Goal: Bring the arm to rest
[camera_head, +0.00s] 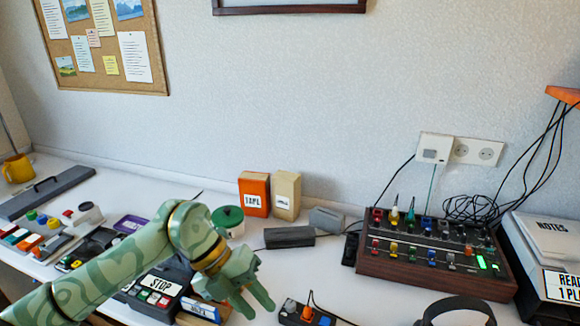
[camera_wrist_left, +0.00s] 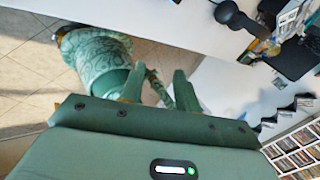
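My left arm comes in from the left over the desk. My left gripper (camera_head: 256,306) hangs over the front of the desk, right of the dark device with the STOP label (camera_head: 160,283). Its two fingers are apart, with nothing seen between them. In the left wrist view the fingers (camera_wrist_left: 165,78) also stand apart with a gap, and tiled floor and the white desk edge show beyond them. My right gripper is in neither view.
A small dark box with coloured buttons (camera_head: 306,315) lies close right of the gripper. A wood-sided mixer (camera_head: 430,285) with cables stands further right. Orange (camera_head: 254,195) and cream (camera_head: 286,195) boxes stand at the wall. Some bare desk lies between gripper and mixer.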

